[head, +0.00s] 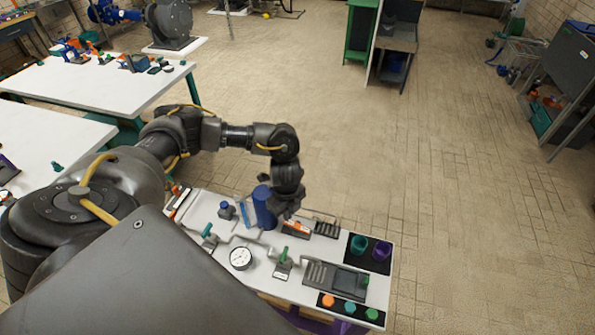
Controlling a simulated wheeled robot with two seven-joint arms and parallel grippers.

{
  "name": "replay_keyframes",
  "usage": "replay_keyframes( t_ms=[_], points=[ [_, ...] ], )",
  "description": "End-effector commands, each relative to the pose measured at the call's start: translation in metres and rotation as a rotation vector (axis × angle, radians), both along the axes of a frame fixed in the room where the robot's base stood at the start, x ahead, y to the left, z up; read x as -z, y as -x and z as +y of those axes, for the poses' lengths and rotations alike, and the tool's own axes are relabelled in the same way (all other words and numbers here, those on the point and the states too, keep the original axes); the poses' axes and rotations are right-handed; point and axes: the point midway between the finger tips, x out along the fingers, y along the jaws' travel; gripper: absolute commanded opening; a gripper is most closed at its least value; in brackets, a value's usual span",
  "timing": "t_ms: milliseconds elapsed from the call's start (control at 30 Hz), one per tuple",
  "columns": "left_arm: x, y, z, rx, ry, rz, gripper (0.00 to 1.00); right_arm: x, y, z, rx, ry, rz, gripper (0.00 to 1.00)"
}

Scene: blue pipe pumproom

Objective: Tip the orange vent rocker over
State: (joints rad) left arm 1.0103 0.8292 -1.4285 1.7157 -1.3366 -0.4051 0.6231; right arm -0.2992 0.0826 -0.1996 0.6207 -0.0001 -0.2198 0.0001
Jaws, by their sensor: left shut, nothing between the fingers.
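The orange vent rocker (296,229) sits on the white bench panel, near its middle back. My left arm comes in from the left and reaches over the panel. My left gripper (288,214) points down, shut and empty, close above or at the rocker's left end. I cannot tell whether it touches the rocker. The fingertips are small and dark here, and part of the rocker may be hidden behind them. My right gripper is not in view.
Around the rocker stand a blue cylinder (264,207), a round gauge (241,258), a green-handled valve (283,259) and a slotted grey plate (327,227). Teal and purple cups (381,251) and coloured buttons (349,308) are at the right.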

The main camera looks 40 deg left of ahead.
Motion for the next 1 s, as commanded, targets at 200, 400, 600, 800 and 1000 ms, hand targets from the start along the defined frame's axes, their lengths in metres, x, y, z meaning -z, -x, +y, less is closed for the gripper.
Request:
replay_keyframes(
  t_ms=[200,400,600,800,1000],
  points=[
    [0.0,0.0,0.0,0.0,0.0,0.0,0.0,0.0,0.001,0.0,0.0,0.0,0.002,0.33],
    [0.0,0.0,0.0,0.0,0.0,0.0,0.0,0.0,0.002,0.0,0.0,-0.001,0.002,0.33],
    [0.002,0.0,0.0,0.0,0.0,0.0,0.0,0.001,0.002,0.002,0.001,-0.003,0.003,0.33],
    [0.008,0.0,0.0,-0.001,0.0,0.0,0.0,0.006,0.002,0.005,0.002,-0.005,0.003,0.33],
    [0.015,0.0,0.0,-0.001,0.0,0.0,0.0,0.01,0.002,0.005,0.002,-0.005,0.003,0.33]
  ],
)
